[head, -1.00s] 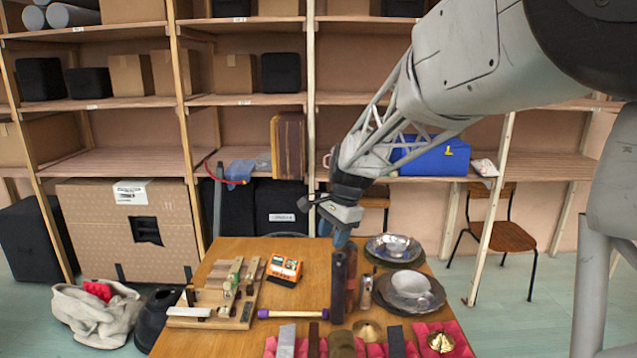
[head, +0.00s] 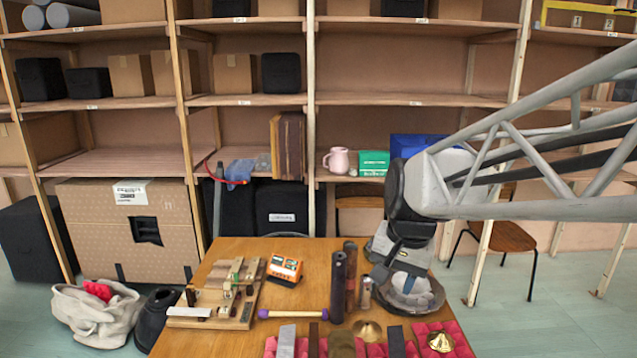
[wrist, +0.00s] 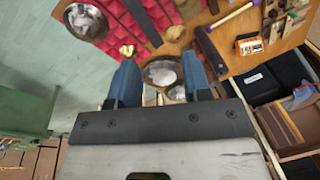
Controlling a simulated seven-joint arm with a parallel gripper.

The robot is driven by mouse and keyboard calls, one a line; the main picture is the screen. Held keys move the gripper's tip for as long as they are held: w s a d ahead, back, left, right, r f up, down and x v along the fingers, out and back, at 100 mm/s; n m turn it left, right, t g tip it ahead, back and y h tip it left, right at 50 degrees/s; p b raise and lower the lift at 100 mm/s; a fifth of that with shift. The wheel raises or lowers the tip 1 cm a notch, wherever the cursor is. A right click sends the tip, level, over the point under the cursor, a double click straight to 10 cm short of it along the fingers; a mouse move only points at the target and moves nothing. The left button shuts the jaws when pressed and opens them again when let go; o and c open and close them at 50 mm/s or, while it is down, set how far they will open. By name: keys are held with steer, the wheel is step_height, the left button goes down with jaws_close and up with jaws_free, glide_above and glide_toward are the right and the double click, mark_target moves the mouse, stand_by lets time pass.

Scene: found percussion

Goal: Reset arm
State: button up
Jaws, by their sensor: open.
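My gripper (head: 404,284) hangs over the right side of the wooden table (head: 245,335), fingers pointing down at the metal bowls (head: 422,300). It hides part of these bowls, and I cannot tell from the head view how high it is above them. In the wrist view my gripper (wrist: 160,78) shows two blue fingers set wide apart with nothing held between them. A metal bowl (wrist: 161,73) shows beyond the gap between the fingers.
Dark upright cylinders (head: 338,285) stand left of my gripper. Gold bells (head: 440,342) and bars lie on red padding at the front. An orange device (head: 285,270), a wooden board with small parts (head: 215,300) and a mallet (head: 290,314) lie left. Shelves (head: 245,160) stand behind.

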steer(key=s+d+f+n, duration=0.2)
steer(key=s, duration=0.6)
steer(key=s+d+f+n+t+h, duration=0.1)
steer(key=s+d+f+n, duration=0.1)
steer(key=s, duration=0.7)
steer(key=shift+d, duration=0.55)
